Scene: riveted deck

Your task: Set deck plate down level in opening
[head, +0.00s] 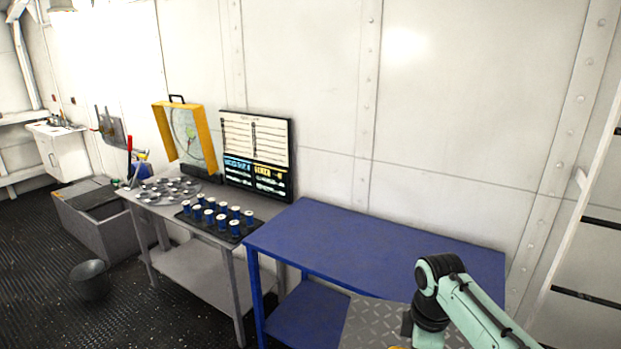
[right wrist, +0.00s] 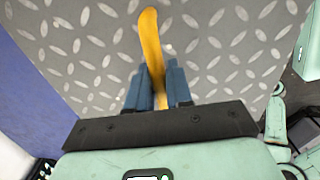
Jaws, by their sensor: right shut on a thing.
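The deck plate (head: 370,326) is a grey metal sheet with a raised tread pattern, cut off by the bottom edge of the head view in front of the blue table. It fills much of the right wrist view (right wrist: 90,55). A yellow handle (right wrist: 151,45) lies against its face. My right gripper (right wrist: 158,85) has its two blue fingers on either side of this handle and is shut on it. In the head view my right arm hides part of the plate. My left gripper is not in view. The opening does not show in either view.
A blue table (head: 390,245) with a bare top stands close behind the plate. Left of it, a grey bench (head: 265,207) carries blue-and-white cylinders (head: 222,220) and a round disc tray. A dark bucket (head: 90,281) stands on the black ribbed floor. A ladder (head: 585,200) rises at the right.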

